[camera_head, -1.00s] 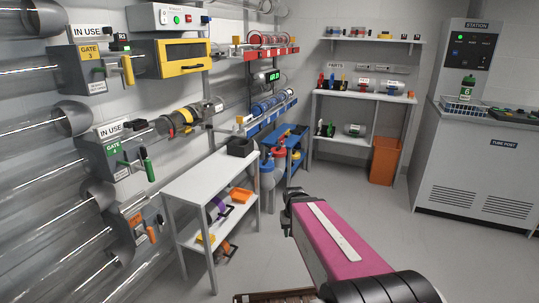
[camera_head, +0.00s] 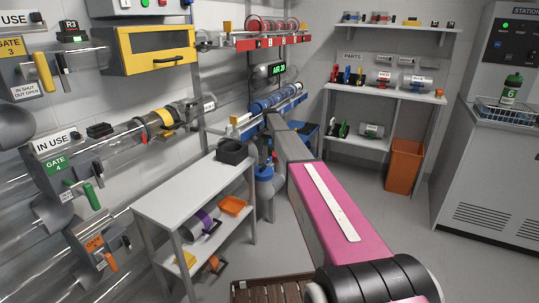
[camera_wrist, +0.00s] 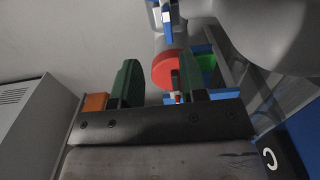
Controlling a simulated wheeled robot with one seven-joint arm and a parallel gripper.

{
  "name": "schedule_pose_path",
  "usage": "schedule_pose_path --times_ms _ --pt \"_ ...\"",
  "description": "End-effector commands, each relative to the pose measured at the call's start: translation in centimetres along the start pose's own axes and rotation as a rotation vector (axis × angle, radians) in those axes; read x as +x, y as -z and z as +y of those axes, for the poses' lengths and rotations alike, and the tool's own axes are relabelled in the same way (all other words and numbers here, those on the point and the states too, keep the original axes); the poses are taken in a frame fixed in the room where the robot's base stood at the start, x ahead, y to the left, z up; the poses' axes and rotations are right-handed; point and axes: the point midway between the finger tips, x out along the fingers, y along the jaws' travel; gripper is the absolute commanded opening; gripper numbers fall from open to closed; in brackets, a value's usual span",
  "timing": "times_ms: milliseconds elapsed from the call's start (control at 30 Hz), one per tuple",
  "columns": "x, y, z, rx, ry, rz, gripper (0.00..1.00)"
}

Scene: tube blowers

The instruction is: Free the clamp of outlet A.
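My gripper (camera_wrist: 158,70) shows in the wrist view as two dark green fingers held apart, with nothing clearly gripped between them. A red round disc (camera_wrist: 166,70) on a pale cylinder appears between and beyond the fingers; I cannot tell if it touches them. Blue parts (camera_wrist: 168,18) lie above and behind it. In the head view my arm reaches toward the blue rail with a blue-banded tube (camera_head: 272,103), and the gripper end is hidden behind the arm. I cannot make out a label A or tell which part is the clamp of outlet A. A white letter C (camera_wrist: 270,158) shows at lower right.
A white table (camera_head: 180,187) with a black bin (camera_head: 232,152) stands left of my arm. A red rail (camera_head: 268,41) hangs above the blue one. A blue tank (camera_head: 265,183) stands beneath the rail. An orange bin (camera_head: 405,166) stands at right, with open floor before it.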

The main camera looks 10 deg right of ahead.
Motion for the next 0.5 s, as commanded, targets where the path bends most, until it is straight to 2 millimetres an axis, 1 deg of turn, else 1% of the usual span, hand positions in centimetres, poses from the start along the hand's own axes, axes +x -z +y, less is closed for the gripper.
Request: schedule_pose_path --times_ms 33,67,167,267,367,500 --pt "-0.3 0.8 -0.6 0.007 0.000 0.000 0.39" --pt "-0.3 0.9 -0.7 0.011 0.000 0.000 0.39" --pt "-0.3 1.0 -0.7 0.016 0.000 -0.001 0.39" --pt "0.3 0.9 -0.7 0.015 -0.001 -0.001 0.39" --pt "1.3 0.9 -0.7 0.015 -0.001 -0.001 0.39" --pt "3.4 0.9 -0.7 0.014 -0.001 -0.001 0.39"
